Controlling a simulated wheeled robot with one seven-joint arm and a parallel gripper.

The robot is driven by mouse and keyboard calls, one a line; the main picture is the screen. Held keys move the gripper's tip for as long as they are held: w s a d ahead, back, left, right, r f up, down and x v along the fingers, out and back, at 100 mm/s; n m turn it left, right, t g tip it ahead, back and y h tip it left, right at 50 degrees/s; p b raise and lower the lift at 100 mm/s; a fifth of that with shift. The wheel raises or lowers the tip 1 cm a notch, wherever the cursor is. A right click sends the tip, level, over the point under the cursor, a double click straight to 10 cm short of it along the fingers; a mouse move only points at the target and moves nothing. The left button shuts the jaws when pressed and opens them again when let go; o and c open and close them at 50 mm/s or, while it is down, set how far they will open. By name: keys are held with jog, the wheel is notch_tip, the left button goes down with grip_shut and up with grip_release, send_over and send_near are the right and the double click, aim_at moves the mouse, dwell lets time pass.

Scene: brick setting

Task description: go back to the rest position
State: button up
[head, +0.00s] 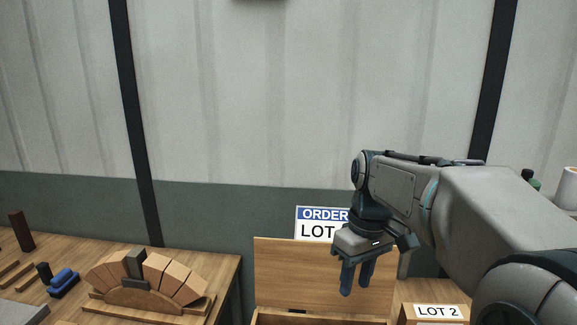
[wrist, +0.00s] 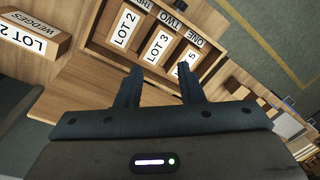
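My gripper (head: 357,277) hangs pointing down in the head view, at the end of my raised arm on the right. It is in front of an upright wooden board. In the wrist view my gripper (wrist: 164,85) shows two dark fingers spread apart with nothing between them. Beyond the fingertips, and apart from them, is a wooden box (wrist: 88,50) with labelled compartments marked LOT 2 and LOT 3; a third label is partly hidden by a finger.
A table (head: 225,275) at left carries a small brick arch (head: 133,296), a blue-topped brush-like object (head: 63,282) and dark blocks. An ORDER sign (head: 318,222) stands behind my gripper. A LOT 2 box (head: 437,312) is at lower right. The wall above is clear.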

jog(key=s+d+f+m+t+b, duration=0.1)
jog(key=s+f+m+t, duration=0.1)
jog(key=s, duration=0.5)
jog(key=s+d+f+m+t+h+b, duration=0.1)
jog(key=s+f+m+t, duration=0.1)
jog(key=s+f+m, duration=0.2)
notch_tip(320, 180, down, 3)
jog(key=s, duration=0.2)
jog(key=shift+s+d, duration=0.25)
jog(key=shift+s, duration=0.1)
jog(key=shift+f, duration=0.1)
dwell(1.7)
